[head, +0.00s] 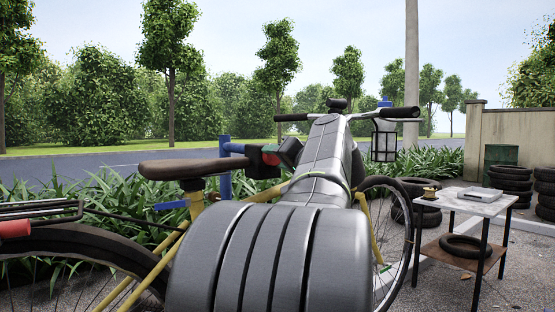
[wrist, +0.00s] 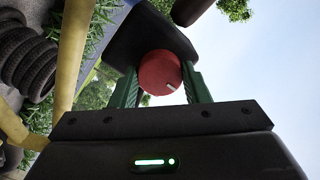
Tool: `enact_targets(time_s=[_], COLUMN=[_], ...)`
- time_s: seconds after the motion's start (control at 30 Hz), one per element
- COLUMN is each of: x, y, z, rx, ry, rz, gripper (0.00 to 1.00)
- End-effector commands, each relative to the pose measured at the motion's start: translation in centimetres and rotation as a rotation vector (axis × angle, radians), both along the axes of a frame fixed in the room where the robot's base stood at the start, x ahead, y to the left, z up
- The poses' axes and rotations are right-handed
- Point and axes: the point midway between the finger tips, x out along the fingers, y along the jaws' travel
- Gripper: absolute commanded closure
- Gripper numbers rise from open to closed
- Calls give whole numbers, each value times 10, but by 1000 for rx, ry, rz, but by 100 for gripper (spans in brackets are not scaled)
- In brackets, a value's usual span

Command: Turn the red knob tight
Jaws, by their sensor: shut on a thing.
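The red knob (wrist: 160,72) is round with a small pale mark on its face, and it sits on a dark block (wrist: 150,35). My gripper (wrist: 163,80) has one green finger on each side of the knob and is shut on it. In the head view, the red knob (head: 270,156) shows as a small patch beside the bicycle saddle. My gripper's dark body (head: 290,151) is right against it there. The fingers are hidden in the head view, and most of the knob is covered.
A bicycle with a brown saddle (head: 195,162) and yellow frame stands close by. A blue post (head: 225,170) is left of the knob. A small table (head: 470,201) and stacked tyres (head: 511,181) are at the right.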

Motion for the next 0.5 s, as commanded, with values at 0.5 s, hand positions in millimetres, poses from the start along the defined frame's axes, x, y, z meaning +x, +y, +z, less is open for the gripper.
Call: enact_targets(time_s=[0.5], x=[-3], y=[-3], z=[0], rx=[0], ry=[0], rz=[-1], gripper=[36])
